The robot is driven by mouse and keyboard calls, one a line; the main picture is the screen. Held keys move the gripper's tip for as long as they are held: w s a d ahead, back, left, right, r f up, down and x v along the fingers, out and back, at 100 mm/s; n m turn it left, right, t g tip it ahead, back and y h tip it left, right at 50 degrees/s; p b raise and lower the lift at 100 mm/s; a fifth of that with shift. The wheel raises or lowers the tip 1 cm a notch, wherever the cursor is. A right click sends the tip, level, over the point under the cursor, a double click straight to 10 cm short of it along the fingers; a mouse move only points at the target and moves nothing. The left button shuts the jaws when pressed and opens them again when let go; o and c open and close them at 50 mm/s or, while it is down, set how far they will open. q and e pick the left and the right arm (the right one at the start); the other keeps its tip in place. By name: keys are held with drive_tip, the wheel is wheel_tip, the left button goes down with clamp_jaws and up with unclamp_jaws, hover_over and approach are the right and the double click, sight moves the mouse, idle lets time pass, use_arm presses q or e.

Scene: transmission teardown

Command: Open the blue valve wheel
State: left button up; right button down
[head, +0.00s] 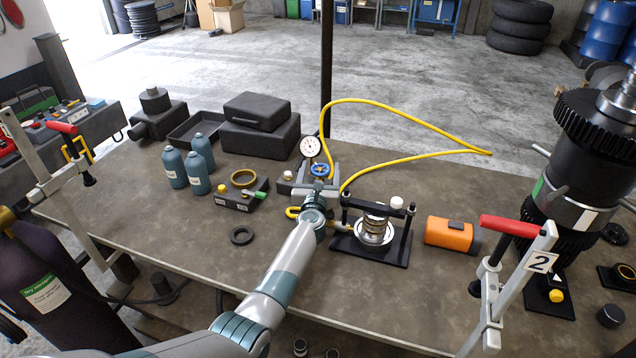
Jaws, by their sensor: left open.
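The blue valve wheel (320,169) is small and sits just below a round white dial gauge (309,147) on a fitting at the back middle of the bench. My left gripper (319,176) is at the wheel, its arm reaching up from the bottom of the picture. Its fingers are apart, one on each side of the wheel's near edge. I cannot tell whether they touch it. The gripper's body hides the lower part of the fitting. My right gripper is not in view.
A yellow hose (400,112) loops from the fitting over the bench to the right. A black box with a green lever (241,196) and blue bottles (197,178) are on the left.

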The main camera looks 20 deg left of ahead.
use_arm(q)
drive_tip(key=shift+s+d, duration=0.15)
drive_tip(key=shift+s, duration=0.25)
drive_tip(key=s+d+p, duration=0.1)
drive_tip(key=s+d, duration=0.2)
drive_tip(key=s, duration=1.3)
drive_tip(key=shift+s, duration=0.1)
